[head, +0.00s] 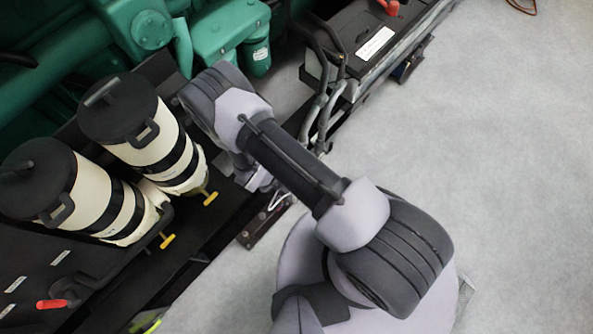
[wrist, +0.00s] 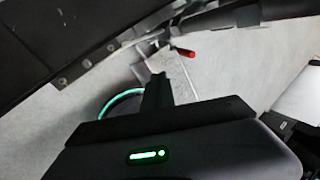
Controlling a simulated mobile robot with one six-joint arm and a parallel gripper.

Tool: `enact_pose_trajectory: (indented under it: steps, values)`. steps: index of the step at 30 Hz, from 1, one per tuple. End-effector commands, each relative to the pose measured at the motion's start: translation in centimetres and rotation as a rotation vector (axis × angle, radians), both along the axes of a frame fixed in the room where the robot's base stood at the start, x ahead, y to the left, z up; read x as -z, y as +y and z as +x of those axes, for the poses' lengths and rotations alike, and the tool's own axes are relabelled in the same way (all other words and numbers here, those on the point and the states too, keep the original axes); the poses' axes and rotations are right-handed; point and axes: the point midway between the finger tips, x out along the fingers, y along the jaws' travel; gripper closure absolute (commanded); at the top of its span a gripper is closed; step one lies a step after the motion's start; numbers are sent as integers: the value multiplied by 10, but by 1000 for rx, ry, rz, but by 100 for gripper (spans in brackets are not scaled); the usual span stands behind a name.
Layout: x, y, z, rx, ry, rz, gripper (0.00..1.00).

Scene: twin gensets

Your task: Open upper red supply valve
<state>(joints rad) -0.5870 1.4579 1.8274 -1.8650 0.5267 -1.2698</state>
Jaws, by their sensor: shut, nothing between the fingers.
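A small red handle (wrist: 186,53) shows in the wrist view, beyond my gripper and slightly right of it, close to dark pipework. My gripper (wrist: 158,84) is shut and empty, with a clear gap in the picture between its fingertips and the red handle. In the head view my arm reaches toward the dark skid beside the filters, and the gripper is mostly hidden below the wrist. A red lever (head: 52,303) lies at the lower left of the head view, on a dark panel. I cannot tell whether it is the same handle as in the wrist view.
Two cream-and-black canisters (head: 155,130) with yellow T-handles (head: 210,198) stand left of my arm. A green engine (head: 150,30) is behind them. A black battery (head: 375,40) with a red terminal cover sits at the top. Grey floor (head: 500,150) at the right is clear.

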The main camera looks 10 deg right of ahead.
Motion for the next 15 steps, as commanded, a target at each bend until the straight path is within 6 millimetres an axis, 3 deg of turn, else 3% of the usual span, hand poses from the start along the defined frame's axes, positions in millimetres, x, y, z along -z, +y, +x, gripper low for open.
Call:
enact_pose_trajectory:
  steps: [12,15]
  values:
    - [85,-37,17,11,-3,1,100]
    - [76,-53,25,14,-4,1,100]
